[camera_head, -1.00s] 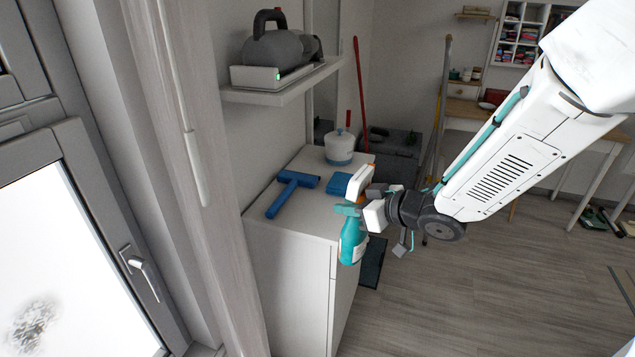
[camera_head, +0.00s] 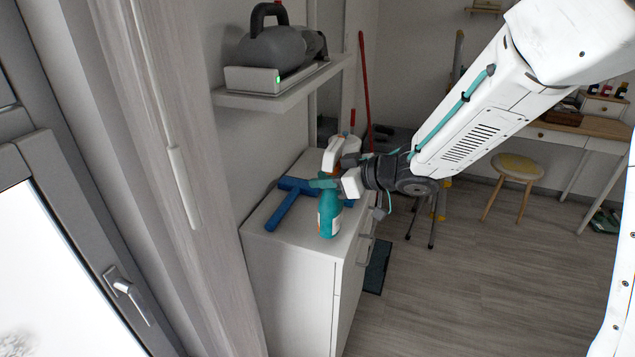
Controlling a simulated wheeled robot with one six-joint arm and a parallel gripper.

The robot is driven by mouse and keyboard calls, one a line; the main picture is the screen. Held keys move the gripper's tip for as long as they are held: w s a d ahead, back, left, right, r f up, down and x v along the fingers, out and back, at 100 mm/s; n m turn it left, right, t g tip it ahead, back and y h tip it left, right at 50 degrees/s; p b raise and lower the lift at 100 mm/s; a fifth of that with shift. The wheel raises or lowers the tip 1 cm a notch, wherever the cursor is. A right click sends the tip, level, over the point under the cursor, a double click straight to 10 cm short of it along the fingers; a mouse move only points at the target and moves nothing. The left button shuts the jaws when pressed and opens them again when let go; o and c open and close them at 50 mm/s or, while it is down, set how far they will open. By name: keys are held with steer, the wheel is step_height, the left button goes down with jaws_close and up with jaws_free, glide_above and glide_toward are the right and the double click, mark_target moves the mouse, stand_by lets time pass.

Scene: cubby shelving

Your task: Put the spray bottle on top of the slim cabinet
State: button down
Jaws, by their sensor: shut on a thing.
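My gripper comes in from the right and hides part of the bottle's head and the back of the cabinet top.
A blue squeegee-like tool (camera_head: 283,208) lies on the cabinet top, left of the bottle. A wall shelf (camera_head: 285,97) with a grey device (camera_head: 272,50) hangs above. A stool (camera_head: 517,168) and a desk (camera_head: 570,128) stand at the right, with open floor between.

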steer(key=shift+w+a, duration=0.1)
steer(key=shift+w, duration=0.3)
steer(key=shift+w+f, duration=0.1)
steer(key=shift+f, duration=0.1)
steer(key=shift+a+f, duration=0.15)
steer(key=shift+f, duration=1.4)
steer(key=c, duration=1.2)
jaws_free()
steer(key=shift+f, duration=0.1)
steer(key=shift+o, duration=0.2)
steer(key=v, duration=1.2)
